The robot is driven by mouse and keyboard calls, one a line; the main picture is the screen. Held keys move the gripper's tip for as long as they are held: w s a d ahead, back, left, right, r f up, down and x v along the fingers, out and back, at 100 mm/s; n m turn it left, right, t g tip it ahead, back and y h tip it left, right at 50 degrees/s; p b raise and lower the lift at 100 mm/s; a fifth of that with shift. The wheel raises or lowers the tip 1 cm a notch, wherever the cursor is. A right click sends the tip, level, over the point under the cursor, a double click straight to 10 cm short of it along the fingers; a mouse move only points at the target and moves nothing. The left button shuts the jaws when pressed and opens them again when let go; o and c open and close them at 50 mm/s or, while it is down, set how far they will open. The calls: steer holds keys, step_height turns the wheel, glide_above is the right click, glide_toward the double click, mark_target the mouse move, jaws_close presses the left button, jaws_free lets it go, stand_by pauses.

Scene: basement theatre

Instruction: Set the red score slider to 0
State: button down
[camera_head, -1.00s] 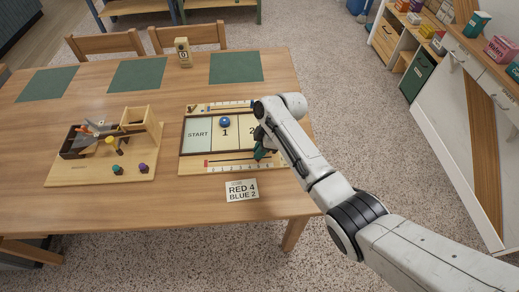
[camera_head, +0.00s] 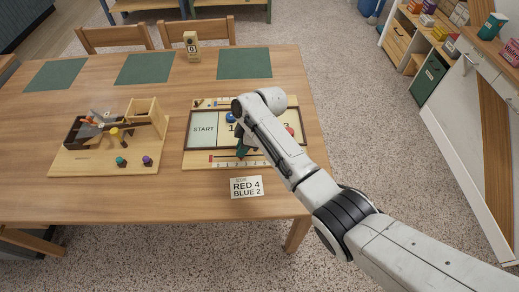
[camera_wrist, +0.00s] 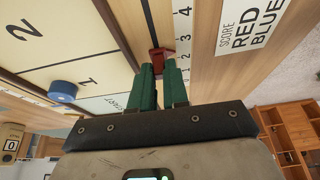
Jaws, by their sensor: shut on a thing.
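The game board (camera_head: 190,166) lies on the table, with a red-marked scale (camera_head: 228,163) along its near edge. The red score slider (camera_wrist: 157,56) shows between my gripper's green fingertips in the wrist view, beside the scale's number 2 or so. My gripper (camera_head: 242,152) is low over the near edge of the board, its fingers closed on the slider. In the head view my arm hides the slider. A score card (camera_head: 246,188) reading RED 4, BLUE 2 lies in front of the board.
A blue puck (camera_head: 230,117) sits in the board's section 1; a red one (camera_head: 290,131) is at the right. A wooden toy set (camera_head: 110,164) stands at the left. A number block (camera_head: 191,46) stands at the back. The scale towards START looks clear.

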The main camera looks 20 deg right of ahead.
mark_target(217, 157)
steer(key=a+b, duration=0.1)
steer(key=a, duration=0.1)
steer(key=w+a, duration=0.1)
steer(key=a, duration=0.1)
steer(key=w+a+b, duration=0.1)
steer(key=a, duration=0.1)
steer(key=shift+a+f+b, duration=0.1)
steer(key=shift+a+b, duration=0.05)
steer(key=shift+b, duration=0.2)
steer(key=shift+w+a, duration=0.25)
steer(key=shift+a, duration=0.25)
steer(key=shift+r, duration=0.2)
steer(key=c, duration=1.2)
jaws_free()
steer(key=shift+a+f, duration=0.1)
steer(key=shift+a, duration=0.1)
steer(key=shift+o, duration=0.4)
steer(key=shift+d, duration=0.1)
steer(key=shift+d+r, duration=0.2)
steer(key=shift+r, duration=0.3)
steer(key=v, duration=0.9)
steer(key=shift+r, duration=0.35)
steer(key=shift+s+d, duration=0.1)
steer(key=shift+d, duration=0.05)
